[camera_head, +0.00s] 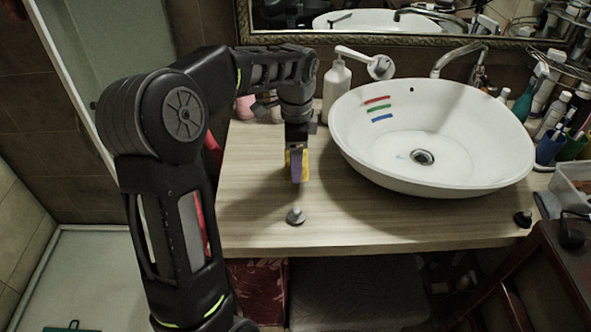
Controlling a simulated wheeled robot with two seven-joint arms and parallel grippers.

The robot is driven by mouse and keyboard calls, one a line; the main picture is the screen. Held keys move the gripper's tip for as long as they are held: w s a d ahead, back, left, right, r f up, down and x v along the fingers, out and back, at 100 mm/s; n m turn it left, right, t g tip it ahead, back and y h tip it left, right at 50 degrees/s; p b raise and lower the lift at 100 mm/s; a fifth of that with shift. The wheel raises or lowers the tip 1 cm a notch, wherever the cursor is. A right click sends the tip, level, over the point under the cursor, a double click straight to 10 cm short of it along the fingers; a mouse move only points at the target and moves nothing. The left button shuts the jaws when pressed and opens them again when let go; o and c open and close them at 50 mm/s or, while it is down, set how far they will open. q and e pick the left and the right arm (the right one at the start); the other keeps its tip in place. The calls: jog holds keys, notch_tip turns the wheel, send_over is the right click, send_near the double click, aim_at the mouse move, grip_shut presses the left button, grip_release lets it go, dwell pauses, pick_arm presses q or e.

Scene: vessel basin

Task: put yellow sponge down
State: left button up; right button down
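The yellow sponge (304,165) is at the tip of my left gripper (297,165), just over or on the wooden counter (260,220), left of the basin. Yellow shows on both sides of the gripper's fingers, which hide the sponge's middle. The gripper points down and appears shut on the sponge. I cannot tell whether the sponge touches the counter. My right gripper is not in view.
A white basin (440,185) with red, green and blue marks inside stands on the right. A small grey knob (295,216) sits near the counter's front edge. A white pump bottle (336,88) stands behind. Bottles and cups crowd the far right.

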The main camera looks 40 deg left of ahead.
pick_arm(q)
jog(key=shift+f, duration=0.2)
jog(key=shift+f, duration=1.8)
jog(key=shift+f, duration=0.15)
jog(key=o, duration=1.3)
jog(key=shift+c, duration=0.2)
notch_tip(320, 180, up, 12)
jog(key=shift+r, duration=0.2)
